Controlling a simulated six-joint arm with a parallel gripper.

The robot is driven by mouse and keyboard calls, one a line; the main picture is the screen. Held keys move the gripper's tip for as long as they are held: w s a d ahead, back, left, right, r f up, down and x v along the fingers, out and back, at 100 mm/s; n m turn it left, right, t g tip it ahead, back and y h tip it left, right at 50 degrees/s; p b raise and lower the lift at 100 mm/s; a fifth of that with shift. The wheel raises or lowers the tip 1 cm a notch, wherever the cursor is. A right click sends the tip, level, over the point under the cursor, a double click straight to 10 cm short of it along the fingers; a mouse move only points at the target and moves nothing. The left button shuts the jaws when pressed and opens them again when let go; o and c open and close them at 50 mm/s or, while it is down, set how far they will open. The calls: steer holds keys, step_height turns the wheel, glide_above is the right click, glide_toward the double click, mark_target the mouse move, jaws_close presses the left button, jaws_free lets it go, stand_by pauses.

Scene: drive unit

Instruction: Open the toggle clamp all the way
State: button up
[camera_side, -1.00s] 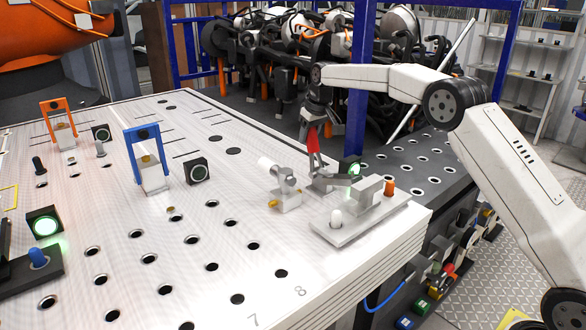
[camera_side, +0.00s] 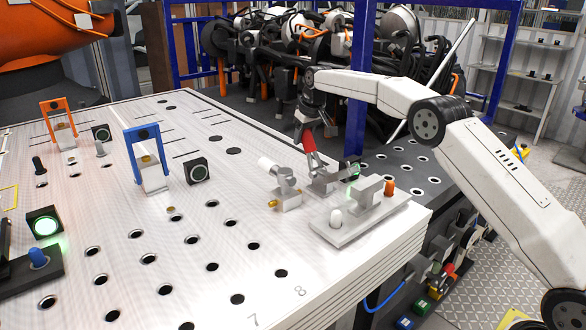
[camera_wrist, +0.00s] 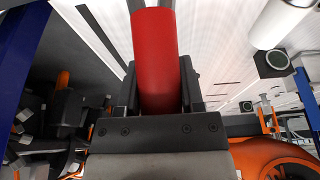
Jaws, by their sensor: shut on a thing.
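The toggle clamp (camera_side: 323,180) stands near the right end of the white table, beside a grey plate. Its red handle (camera_side: 309,143) tilts up and to the left in the side view. My gripper (camera_side: 305,124) is at the upper end of the handle. In the wrist view the red handle (camera_wrist: 156,60) runs between the dark jaws of my gripper (camera_wrist: 158,92), which are shut on it.
A grey plate (camera_side: 325,228) with a white knob (camera_side: 336,218), a grey block and an orange peg (camera_side: 389,187) lies right of the clamp. A grey fixture with a white cylinder (camera_side: 268,164) stands close on its left. A blue post (camera_side: 357,110) rises behind.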

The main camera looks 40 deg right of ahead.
steer(key=shift+w+f, duration=0.5)
steer(key=shift+f, duration=0.05)
steer(key=shift+w+f, duration=0.65)
steer(key=shift+f, duration=0.1)
steer(key=o, duration=0.9)
steer(key=shift+r, duration=0.1)
